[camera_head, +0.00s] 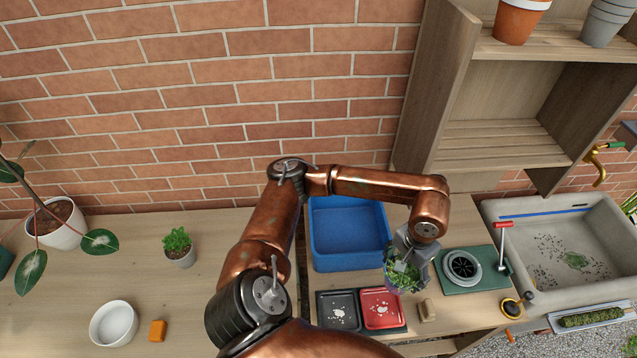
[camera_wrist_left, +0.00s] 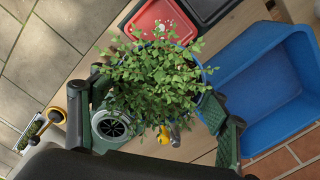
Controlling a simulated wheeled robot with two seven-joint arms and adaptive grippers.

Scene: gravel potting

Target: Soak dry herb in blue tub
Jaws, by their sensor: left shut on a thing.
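The blue tub (camera_head: 348,262) stands on the bench at the back, left of my left gripper; its blue wall also shows at the right of the left wrist view (camera_wrist_left: 262,128). Whether it holds water I cannot tell. My left gripper (camera_head: 408,256) is shut on a potted green herb (camera_head: 398,277), right of the tub and outside it. In the left wrist view the leafy herb (camera_wrist_left: 155,75) fills the space between the fingers and hides most of its pot. The herb looks roughly upright in the head view. My right gripper is not in view.
Black and red trays (camera_head: 381,292) lie in front of the tub. A green board (camera_head: 490,278) with a round fitting is at the right, beside a stone sink (camera_head: 512,213). A small potted plant (camera_head: 179,252), white bowl (camera_head: 113,322) and orange block (camera_head: 157,330) stand left.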

